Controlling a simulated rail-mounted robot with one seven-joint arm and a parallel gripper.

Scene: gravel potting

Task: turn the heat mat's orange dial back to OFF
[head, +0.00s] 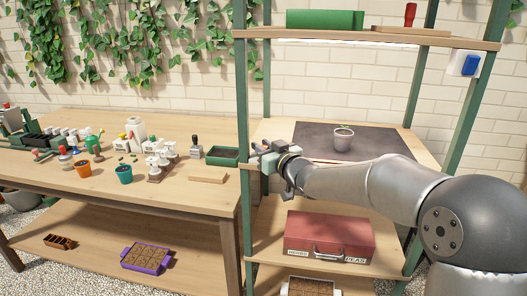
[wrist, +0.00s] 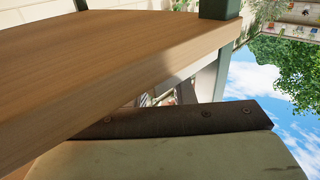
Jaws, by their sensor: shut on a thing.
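The dark grey heat mat (head: 309,139) lies on the middle board of the shelf rack, with a small pot (head: 344,140) holding a seedling on it. I cannot make out the orange dial in either view. My gripper (head: 262,160) is at the left front corner of that board, beside the green post (head: 244,190). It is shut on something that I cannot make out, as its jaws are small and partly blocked. In the wrist view the wooden board's edge (wrist: 120,75) is very close, and a cream surface with a dark screwed strip (wrist: 190,118) fills the bottom.
My arm crosses the rack's front. A red case (head: 328,236) stands on the board below. The workbench (head: 100,190) at left holds pots, bottles and a dark green tray (head: 222,155) near the rack. A blue switch (head: 469,65) is on the wall at upper right.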

